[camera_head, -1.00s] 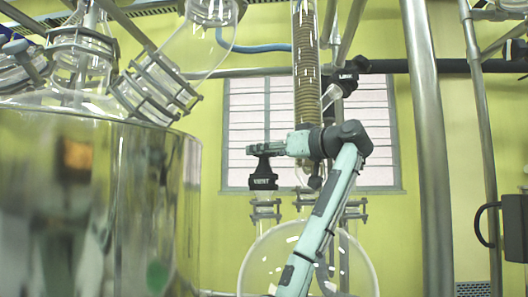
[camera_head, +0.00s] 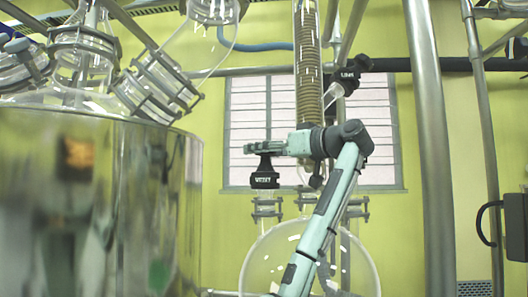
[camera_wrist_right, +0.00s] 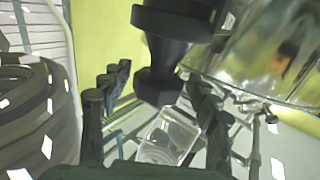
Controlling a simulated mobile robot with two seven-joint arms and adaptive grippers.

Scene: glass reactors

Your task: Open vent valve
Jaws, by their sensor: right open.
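The black vent valve (camera_head: 264,180), with white lettering, stands upright on a glass neck at the top of a large round glass vessel (camera_head: 310,262). The fingers are open, with visible space on both sides of the valve. Contact with it cannot be told. My left gripper is not in view.
A second black-capped valve (camera_head: 350,74) sits at the upper right, behind my arm. A spiral glass condenser (camera_head: 307,70) hangs close behind my right wrist. A large shiny vessel (camera_head: 100,200) fills the left. A steel post (camera_head: 430,150) stands at the right.

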